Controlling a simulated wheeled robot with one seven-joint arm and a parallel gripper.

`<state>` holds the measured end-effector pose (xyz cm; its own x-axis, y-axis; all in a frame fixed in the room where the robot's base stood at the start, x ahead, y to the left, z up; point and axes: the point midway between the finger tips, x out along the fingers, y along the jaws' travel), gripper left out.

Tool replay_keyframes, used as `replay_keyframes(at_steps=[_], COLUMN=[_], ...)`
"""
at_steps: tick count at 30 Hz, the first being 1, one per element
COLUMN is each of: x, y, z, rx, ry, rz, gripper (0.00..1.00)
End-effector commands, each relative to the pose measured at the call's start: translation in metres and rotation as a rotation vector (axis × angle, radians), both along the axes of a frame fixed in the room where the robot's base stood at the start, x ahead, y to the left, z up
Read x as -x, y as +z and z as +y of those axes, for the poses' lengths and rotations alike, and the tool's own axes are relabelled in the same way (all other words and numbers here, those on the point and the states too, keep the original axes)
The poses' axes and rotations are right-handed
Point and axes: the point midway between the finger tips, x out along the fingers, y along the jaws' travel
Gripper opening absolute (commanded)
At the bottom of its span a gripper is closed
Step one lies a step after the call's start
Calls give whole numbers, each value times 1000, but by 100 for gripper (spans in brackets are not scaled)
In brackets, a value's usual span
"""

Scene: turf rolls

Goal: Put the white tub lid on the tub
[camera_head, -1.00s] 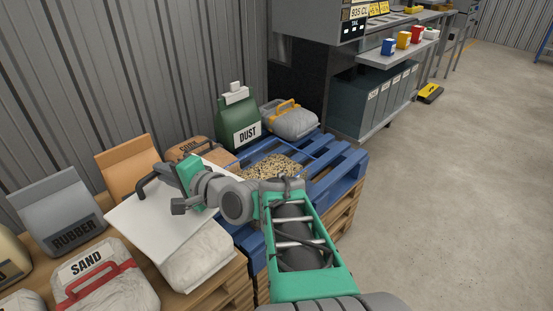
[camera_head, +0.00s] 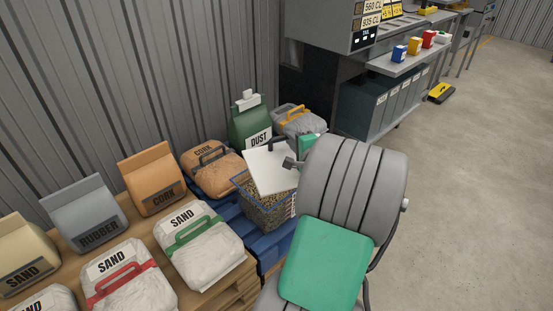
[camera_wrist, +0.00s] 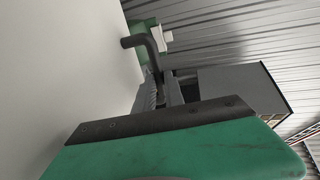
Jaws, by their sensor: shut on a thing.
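The white tub lid (camera_head: 268,172) is a flat square plate with a dark bar handle (camera_head: 281,145). My gripper (camera_head: 290,162) is shut on the lid, at its handle side; the exact grip is partly hidden by my arm. In the wrist view, the lid (camera_wrist: 60,70) fills the left side and its handle (camera_wrist: 150,58) stands beside my green finger. The tub (camera_head: 262,208) is see-through with a blue rim and is filled with speckled grains. The lid appears over the tub's back right part and looks tilted. Whether they touch, I cannot tell.
The tub stands on a blue pallet (camera_head: 272,243). A green DUST bag (camera_head: 250,125) and a grey bag with a yellow handle (camera_head: 300,122) stand close behind. A CORK bag (camera_head: 212,170) and a green-handled SAND bag (camera_head: 200,245) flank the tub on the left.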

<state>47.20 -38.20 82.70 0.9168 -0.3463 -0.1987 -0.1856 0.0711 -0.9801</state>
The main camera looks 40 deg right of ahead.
Motion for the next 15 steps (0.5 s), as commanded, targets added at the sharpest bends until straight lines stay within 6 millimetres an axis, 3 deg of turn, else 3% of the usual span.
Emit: replay_keyframes(at_steps=[3, 6, 15], x=[-35, -52, -77], y=[-22, -45, -80], z=[1, -1, -3], rx=[-2, -2, -2], ry=[7, 4, 1], rz=[1, 1, 1], gripper=[0, 0, 0])
